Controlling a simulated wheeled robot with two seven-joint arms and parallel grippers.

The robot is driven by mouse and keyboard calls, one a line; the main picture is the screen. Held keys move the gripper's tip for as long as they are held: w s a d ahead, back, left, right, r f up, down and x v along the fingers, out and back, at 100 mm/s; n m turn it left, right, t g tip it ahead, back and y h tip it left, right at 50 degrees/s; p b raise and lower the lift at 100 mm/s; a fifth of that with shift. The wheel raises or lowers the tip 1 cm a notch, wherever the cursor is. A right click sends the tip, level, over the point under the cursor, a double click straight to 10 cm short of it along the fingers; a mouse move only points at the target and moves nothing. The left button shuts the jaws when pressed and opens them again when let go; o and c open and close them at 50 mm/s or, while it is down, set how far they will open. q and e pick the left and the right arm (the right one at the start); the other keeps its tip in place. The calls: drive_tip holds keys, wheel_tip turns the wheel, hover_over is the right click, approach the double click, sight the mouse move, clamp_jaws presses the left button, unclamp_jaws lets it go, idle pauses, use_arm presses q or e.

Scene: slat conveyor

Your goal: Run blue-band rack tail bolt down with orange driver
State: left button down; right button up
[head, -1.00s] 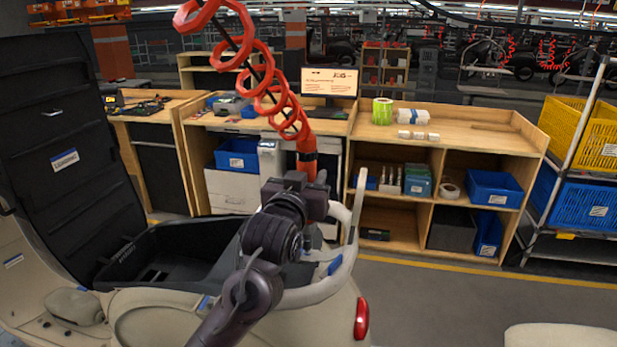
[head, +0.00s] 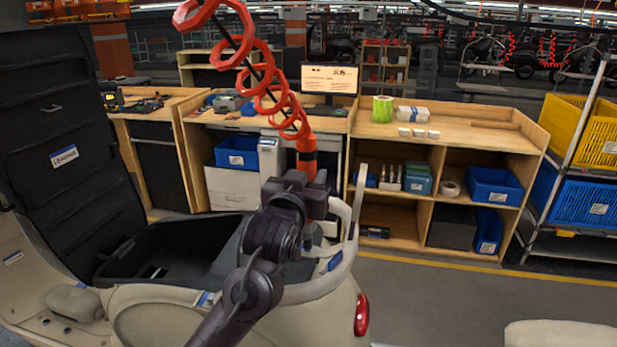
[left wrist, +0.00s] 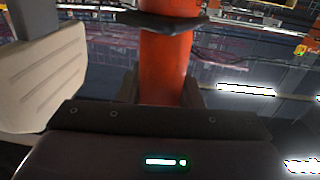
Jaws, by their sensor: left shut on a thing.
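The orange driver (head: 307,153) hangs upright from a red coiled hose. My left gripper (head: 308,190) is shut on it, just above the scooter's tail. In the left wrist view the driver's orange body (left wrist: 166,62) stands between the fingers with a dark collar around it. The cream scooter (head: 320,316) has a pale tubular rear rack (head: 346,255) with a blue band (head: 335,261) on its right part. My gripper and forearm cover part of the rack. The tail bolt and the driver's tip cannot be made out. My right gripper is not in view.
The scooter's open black lid (head: 65,110) stands at the left, beside an open black storage bin (head: 160,262). The rack's upright end (head: 361,190) rises close to the right of my gripper. A wooden shelf (head: 480,140) stands behind, with clear floor before it.

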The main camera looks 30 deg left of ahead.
use_arm(q)
drive_tip(key=shift+f, duration=0.6)
idle(0.9)
drive_tip(key=shift+r, duration=0.15)
drive_tip(key=shift+r+p, duration=0.1)
drive_tip(key=shift+p, duration=0.35)
idle(0.6)
drive_tip(key=shift+w+p, duration=0.1)
drive_tip(key=shift+p, duration=0.25)
idle(0.4)
